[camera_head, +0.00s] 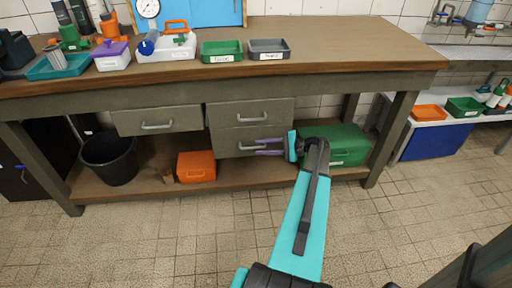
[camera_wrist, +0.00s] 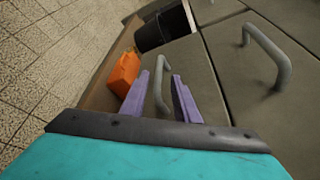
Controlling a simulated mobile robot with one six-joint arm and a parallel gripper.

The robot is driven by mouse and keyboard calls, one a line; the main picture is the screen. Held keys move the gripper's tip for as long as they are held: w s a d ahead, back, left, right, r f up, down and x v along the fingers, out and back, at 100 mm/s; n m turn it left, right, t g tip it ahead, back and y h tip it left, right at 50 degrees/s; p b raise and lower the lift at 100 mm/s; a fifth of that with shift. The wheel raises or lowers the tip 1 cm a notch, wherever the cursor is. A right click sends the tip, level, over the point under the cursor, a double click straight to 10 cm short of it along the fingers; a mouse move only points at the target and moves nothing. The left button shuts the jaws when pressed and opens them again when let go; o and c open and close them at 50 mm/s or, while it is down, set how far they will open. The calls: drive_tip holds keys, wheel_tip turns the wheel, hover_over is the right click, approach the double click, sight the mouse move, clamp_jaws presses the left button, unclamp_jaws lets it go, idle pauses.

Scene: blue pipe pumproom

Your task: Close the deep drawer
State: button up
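The deep drawer (camera_head: 226,144) is the lower grey-brown front in the middle stack under the workbench. Its grey bar handle (camera_head: 250,148) also shows in the wrist view (camera_wrist: 159,92), between my two purple fingers. My gripper (camera_head: 262,146) is in front of this drawer, coming from the right. In the wrist view my gripper (camera_wrist: 160,98) has its fingers apart, one on each side of the handle; I cannot tell whether either touches it. The drawer front looks close to in line with the one above; any small gap is hard to judge.
Above is a shallower drawer (camera_head: 276,106) with a handle (camera_wrist: 268,56). A wide drawer (camera_head: 157,120) is to the left. On the lower shelf stand a black bucket (camera_head: 109,160), an orange box (camera_head: 196,167) and a green case (camera_head: 345,145). The tiled floor in front is clear.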

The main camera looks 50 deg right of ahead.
drive_tip(key=p+v, duration=0.1)
drive_tip(key=v, duration=0.8)
drive_tip(key=shift+s, duration=0.2)
drive_tip(key=w+a+f+n+g+p, duration=0.2)
drive_tip(key=a+f+g, duration=0.15)
drive_tip(key=a, duration=0.75)
drive_tip(key=w+a+f+n+g+y+p, duration=0.1)
drive_tip(key=w+a+f+n+g+p, duration=0.3)
drive_tip(key=a, duration=0.8)
drive_tip(key=a+f+g+p, duration=0.1)
drive_tip(key=a+f+g, duration=0.3)
drive_tip(key=a, duration=0.7)
drive_tip(key=s+a+f+n+g+h+p, duration=0.2)
drive_tip(key=s+a+n+g+p, duration=0.15)
drive_tip(key=s+a, duration=0.4)
drive_tip(key=s+a+f+n+g+h+p, duration=0.25)
drive_tip(key=s+a+n, duration=0.2)
drive_tip(key=a, duration=0.55)
drive_tip(key=s+a+r+n+h+p, duration=0.1)
drive_tip(key=s+a+n+h+p, duration=0.2)
drive_tip(key=s, duration=0.6)
drive_tip(key=shift+n+g+h, duration=0.45)
drive_tip(key=shift+n+h, duration=0.15)
drive_tip(key=shift+h, duration=0.25)
